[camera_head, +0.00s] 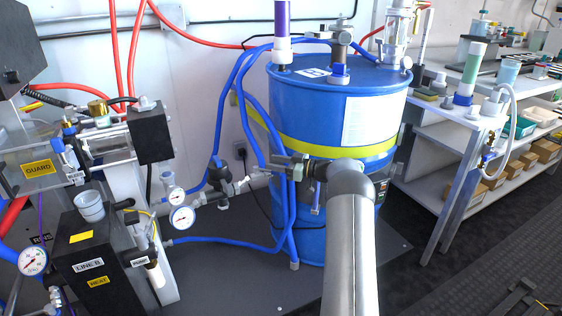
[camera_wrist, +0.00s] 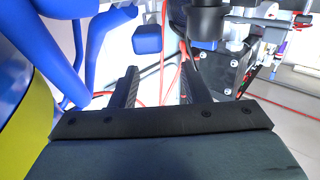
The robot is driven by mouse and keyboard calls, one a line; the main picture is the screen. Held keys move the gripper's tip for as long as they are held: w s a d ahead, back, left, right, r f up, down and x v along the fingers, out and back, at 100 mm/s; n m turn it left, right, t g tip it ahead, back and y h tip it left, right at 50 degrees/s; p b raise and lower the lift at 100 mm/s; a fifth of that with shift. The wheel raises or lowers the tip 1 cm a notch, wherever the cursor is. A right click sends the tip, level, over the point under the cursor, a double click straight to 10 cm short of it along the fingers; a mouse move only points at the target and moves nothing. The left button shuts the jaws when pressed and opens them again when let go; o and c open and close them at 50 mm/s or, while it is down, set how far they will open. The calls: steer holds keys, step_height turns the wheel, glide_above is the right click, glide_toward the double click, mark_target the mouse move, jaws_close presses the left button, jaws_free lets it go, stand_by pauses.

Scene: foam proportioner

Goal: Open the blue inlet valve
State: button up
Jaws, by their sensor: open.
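My gripper (camera_wrist: 160,76) is open and empty in the wrist view, its two dark fingers pointing away from the camera. A blue block-shaped handle (camera_wrist: 147,38) shows just beyond and above the fingertips, apart from them. It looks like the blue valve handle, but I cannot tell its turn. In the head view my gripper (camera_head: 268,168) is in front of the blue drum, pointing left toward the dark inlet fitting (camera_head: 216,178) on the blue hose line. The handle is not clear there.
The blue drum (camera_head: 330,105) with a yellow band stands close behind my arm. Blue hoses (camera_head: 245,110) run between the drum and fitting. A gauge (camera_head: 182,218) sits left of the fitting. A black box (camera_head: 95,255) and pump equipment crowd the left. Shelves (camera_head: 450,140) stand right.

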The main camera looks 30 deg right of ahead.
steer(key=s+a+r+p, duration=0.3)
steer(key=s+r, duration=0.6)
steer(key=s, duration=0.3)
steer(key=shift+s+a, duration=0.4)
steer(key=shift+a, duration=0.25)
steer(key=shift+r, duration=0.1)
